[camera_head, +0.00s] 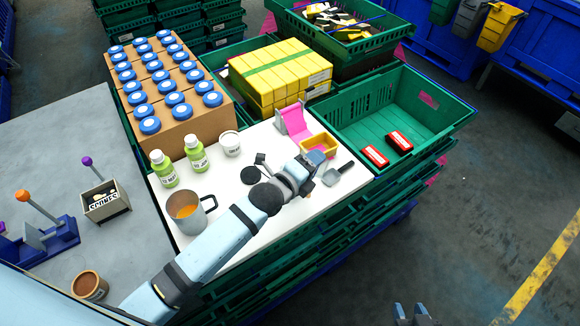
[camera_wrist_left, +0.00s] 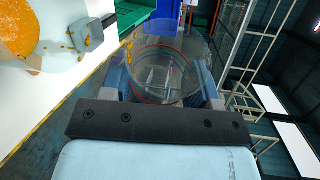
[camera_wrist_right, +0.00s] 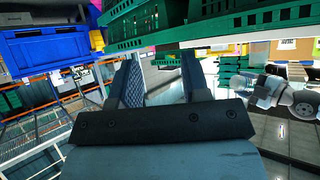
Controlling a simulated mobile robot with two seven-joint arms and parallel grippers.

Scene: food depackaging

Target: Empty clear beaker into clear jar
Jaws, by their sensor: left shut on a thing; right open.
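My left gripper (camera_head: 318,160) is shut on a clear beaker (camera_wrist_left: 165,65), which shows between its fingers in the left wrist view. In the head view, a grey mug (camera_head: 187,222) with orange contents stands on the white tabletop, left of my arm. My right gripper (camera_head: 412,316) is open and empty, away from the table; it fills the right wrist view (camera_wrist_right: 158,85).
Green bottles (camera_head: 163,170), a white tub (camera_head: 230,143), a yellow bin (camera_head: 320,144) and a grey scoop (camera_head: 338,174) stand on the white tabletop (camera_head: 225,245). Boxes of blue-lidded jars (camera_head: 190,125) stand behind. A green crate (camera_head: 440,110) with red packs is at right.

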